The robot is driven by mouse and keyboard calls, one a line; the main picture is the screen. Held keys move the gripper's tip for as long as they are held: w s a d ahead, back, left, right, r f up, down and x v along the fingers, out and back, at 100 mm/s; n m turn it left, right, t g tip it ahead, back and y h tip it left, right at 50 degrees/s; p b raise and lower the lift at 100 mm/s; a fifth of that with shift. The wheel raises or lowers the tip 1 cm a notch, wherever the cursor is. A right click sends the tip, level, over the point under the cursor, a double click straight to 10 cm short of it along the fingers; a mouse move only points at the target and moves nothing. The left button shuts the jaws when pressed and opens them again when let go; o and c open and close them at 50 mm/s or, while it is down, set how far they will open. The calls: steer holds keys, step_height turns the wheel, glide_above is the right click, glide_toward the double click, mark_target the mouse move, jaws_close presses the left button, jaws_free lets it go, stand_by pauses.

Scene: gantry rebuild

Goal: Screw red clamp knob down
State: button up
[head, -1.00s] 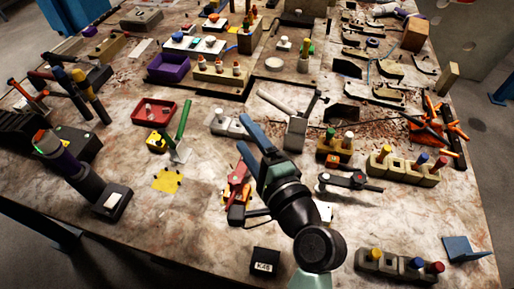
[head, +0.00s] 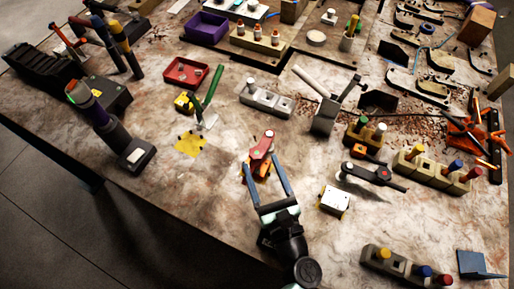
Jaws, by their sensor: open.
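A red clamp part (head: 262,146) with a pale round top stands in the middle of the bench in the head view, with orange and dark parts low beside it. I take it for the clamp with the red knob; the knob itself is too small to tell apart. My gripper (head: 261,163) has two long blue fingers spread apart and empty. It reaches in from the bottom, and its fingertips lie on either side of the red part in the picture. I cannot tell whether they touch it or at what height they are.
A white block (head: 334,199) on a yellow base and a black lever device (head: 374,174) stand to the right. A grey block (head: 266,100) and a metal-handled fixture (head: 325,112) stand behind. A green-handled tool (head: 210,98) and yellow patch (head: 191,145) are left. Bench between is clear.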

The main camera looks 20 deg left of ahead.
mark_target(259, 159)
steer(key=x, duration=0.4)
steer(key=shift+w+a, duration=0.25)
steer(key=shift+w, duration=0.05)
jaws_close()
